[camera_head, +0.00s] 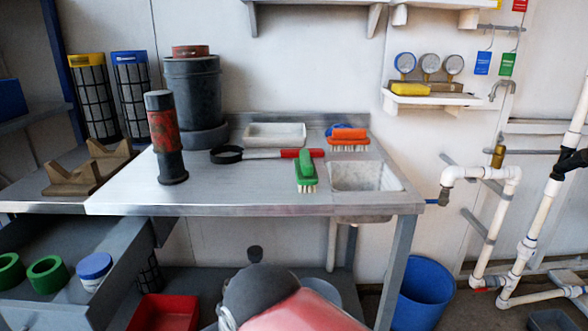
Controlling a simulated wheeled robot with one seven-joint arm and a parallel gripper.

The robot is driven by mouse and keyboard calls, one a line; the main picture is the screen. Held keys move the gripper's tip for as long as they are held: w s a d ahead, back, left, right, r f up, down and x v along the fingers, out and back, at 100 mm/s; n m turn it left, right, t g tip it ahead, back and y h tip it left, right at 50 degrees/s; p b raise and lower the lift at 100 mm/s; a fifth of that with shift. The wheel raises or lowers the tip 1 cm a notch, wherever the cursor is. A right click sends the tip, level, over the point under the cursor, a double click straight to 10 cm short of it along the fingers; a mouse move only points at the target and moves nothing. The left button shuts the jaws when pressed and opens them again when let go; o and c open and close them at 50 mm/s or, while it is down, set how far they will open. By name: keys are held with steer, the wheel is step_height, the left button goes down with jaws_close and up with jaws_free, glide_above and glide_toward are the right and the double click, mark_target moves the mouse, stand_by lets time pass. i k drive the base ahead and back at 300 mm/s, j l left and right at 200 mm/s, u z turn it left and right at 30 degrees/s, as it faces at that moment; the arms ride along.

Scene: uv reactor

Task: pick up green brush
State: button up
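The green brush (305,168) lies on the metal worktop (225,192), near its front edge and just left of the sink basin (366,177). Its pale bristles show at its front end. Its rear end lies close to the red handle of a black-headed tool (226,155); I cannot tell whether they touch. My gripper is not in view.
An orange brush (349,134) lies behind the basin. A white tray (275,134) stands at the back. A red-and-black cylinder (166,138) and dark canister (194,92) stand left. The worktop left of the green brush is clear. A blue bin (424,292) stands below right.

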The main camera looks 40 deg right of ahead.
mark_target(306, 171)
steer(key=k+l, duration=0.1)
steer(key=l, duration=0.75)
steer(key=k+l, duration=0.15)
steer(key=l, duration=0.3)
